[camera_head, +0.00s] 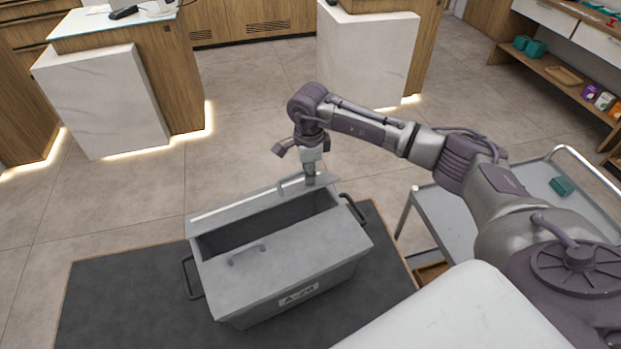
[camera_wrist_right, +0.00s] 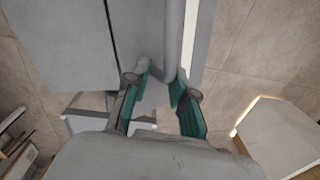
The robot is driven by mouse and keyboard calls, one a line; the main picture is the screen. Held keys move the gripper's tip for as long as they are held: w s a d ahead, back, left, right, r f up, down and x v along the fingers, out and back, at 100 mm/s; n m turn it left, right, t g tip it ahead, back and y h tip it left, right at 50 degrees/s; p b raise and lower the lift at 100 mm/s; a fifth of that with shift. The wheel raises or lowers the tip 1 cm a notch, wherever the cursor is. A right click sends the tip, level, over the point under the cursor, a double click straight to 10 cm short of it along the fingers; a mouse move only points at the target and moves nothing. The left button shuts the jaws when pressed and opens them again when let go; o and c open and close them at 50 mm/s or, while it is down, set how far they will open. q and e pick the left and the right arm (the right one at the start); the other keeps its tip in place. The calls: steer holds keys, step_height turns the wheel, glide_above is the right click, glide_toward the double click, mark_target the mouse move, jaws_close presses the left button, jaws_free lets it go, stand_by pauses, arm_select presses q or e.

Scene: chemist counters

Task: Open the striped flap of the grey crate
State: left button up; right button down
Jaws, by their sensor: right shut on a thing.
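The grey crate (camera_head: 300,283) stands on a dark mat, with a label on its near side. Its striped flap (camera_head: 232,210), grey with a pale stripe, is along the far side and stands raised at a tilt. A dark opening shows between it and the flat near flap (camera_head: 310,252), which has its own handle. My right gripper (camera_head: 311,180) is at the right part of the striped flap, shut on its handle. The right wrist view shows the gripper's teal-padded fingers (camera_wrist_right: 163,88) around the grey handle, with the pale stripe (camera_wrist_right: 197,40) beside it. My left gripper is out of view.
The dark mat (camera_head: 100,300) lies under the crate. A grey cart (camera_head: 440,215) with a small teal box stands to the right. White-fronted counters (camera_head: 105,100) are at the back, with clear tiled floor (camera_head: 240,130) before them. Shelves (camera_head: 570,75) are at upper right.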

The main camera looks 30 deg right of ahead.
steer(key=shift+w+r, duration=0.55)
steer(key=shift+w, duration=0.15)
steer(key=shift+w+b, duration=0.1)
steer(key=shift+b, duration=0.2)
steer(key=c, duration=0.9)
jaws_free()
steer(key=shift+f, duration=0.1)
step_height(320, 180, up, 12)
steer(key=shift+s, duration=0.4)
